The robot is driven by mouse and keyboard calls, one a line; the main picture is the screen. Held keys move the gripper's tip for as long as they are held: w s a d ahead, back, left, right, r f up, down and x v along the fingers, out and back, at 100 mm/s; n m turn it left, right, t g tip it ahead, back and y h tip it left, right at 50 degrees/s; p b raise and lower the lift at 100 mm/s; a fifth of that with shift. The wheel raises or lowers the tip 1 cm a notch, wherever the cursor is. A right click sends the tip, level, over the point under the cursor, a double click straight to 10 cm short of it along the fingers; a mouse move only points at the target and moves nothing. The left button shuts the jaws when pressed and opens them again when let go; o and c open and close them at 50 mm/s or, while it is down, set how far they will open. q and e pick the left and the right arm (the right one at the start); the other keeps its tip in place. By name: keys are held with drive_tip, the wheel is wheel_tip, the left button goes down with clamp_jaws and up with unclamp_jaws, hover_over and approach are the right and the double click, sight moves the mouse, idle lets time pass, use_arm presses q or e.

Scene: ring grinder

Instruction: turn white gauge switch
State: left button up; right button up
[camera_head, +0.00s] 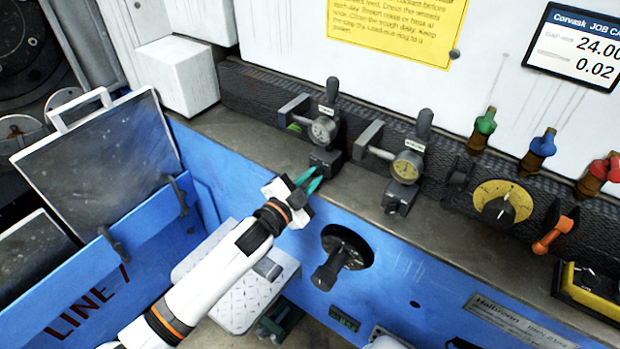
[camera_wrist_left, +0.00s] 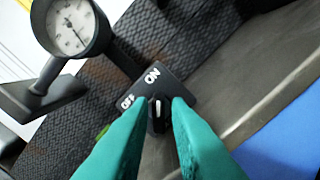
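The white-faced gauge (camera_head: 322,130) stands on the machine's ledge, and its dial also shows in the left wrist view (camera_wrist_left: 72,27). Below it is its switch, a small black block (camera_head: 325,158). In the left wrist view the switch block (camera_wrist_left: 151,80) carries white lettering, one part reading ON, and a black knob (camera_wrist_left: 158,112) with a white mark. My left gripper (camera_head: 309,181) has teal fingers and is at the switch. In the wrist view its fingertips (camera_wrist_left: 157,105) are apart, one on each side of the knob; contact is unclear. My right gripper is out of view.
A yellow-faced gauge (camera_head: 406,168) with its own switch block (camera_head: 399,197) stands to the right. Further right are a yellow dial knob (camera_head: 502,203) and green (camera_head: 485,122), blue (camera_head: 543,144) and red (camera_head: 606,170) valve handles. A black knob (camera_head: 335,265) projects from the blue front panel below.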

use_arm(q)
drive_tip(key=b+v, duration=0.1)
drive_tip(key=v, duration=1.1)
idle(0.5)
